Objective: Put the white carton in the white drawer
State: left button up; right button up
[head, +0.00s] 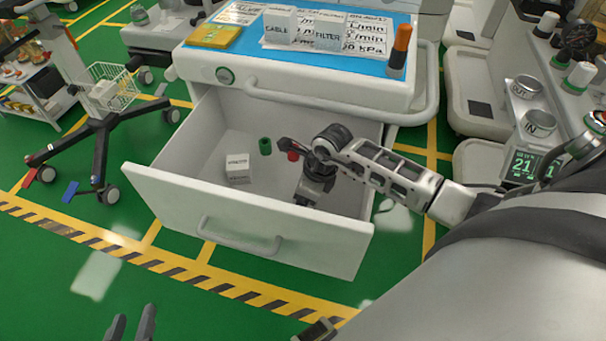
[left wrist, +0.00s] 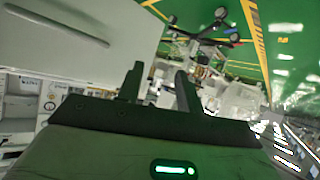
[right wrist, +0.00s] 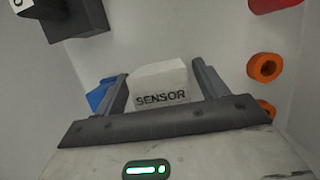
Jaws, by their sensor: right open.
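The white drawer (head: 190,205) of the cart is pulled open in the head view. My right gripper (head: 308,192) is down inside it, pointing at the floor. In the right wrist view a white carton marked SENSOR (right wrist: 160,85) sits between the parted fingers of my right gripper (right wrist: 158,72). A small white carton (head: 238,168) shows on the drawer floor in the head view, left of that gripper; I cannot tell whether it is the same one. My left gripper (head: 131,325) is open and empty, in front of the drawer, and its parted fingers show in the left wrist view (left wrist: 158,80).
A green cylinder (head: 265,146) and a red one (head: 293,155) lie in the drawer. Orange rings (right wrist: 265,67) and a blue piece (right wrist: 103,94) show in the right wrist view. A wheeled stand (head: 98,135) is at left.

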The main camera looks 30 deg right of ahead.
jog(key=p+v, duration=0.1)
jog(key=v, duration=0.6)
jog(key=shift+r, duration=0.35)
pick_arm(q)
jog(key=shift+r, duration=0.15)
pick_arm(e)
jog(key=b+x, duration=0.1)
jog(key=x, duration=0.6)
jog(key=shift+f, duration=0.2)
jog(key=shift+w+r, duration=0.15)
jog(key=shift+r, duration=0.3)
jog(key=shift+w+a+r, duration=0.1)
jog(key=shift+r, duration=0.25)
jog(key=g, duration=0.1)
jog(key=h, duration=0.1)
jog(key=g, duration=0.1)
jog(key=shift+w+a+f+g+h, duration=0.15)
jog(key=shift+w+a+g+h, duration=0.15)
jog(key=shift+w+h, duration=0.1)
jog(key=shift+w+a+r, duration=0.1)
jog(key=shift+a+r, duration=0.05)
jog(key=shift+r, duration=0.6)
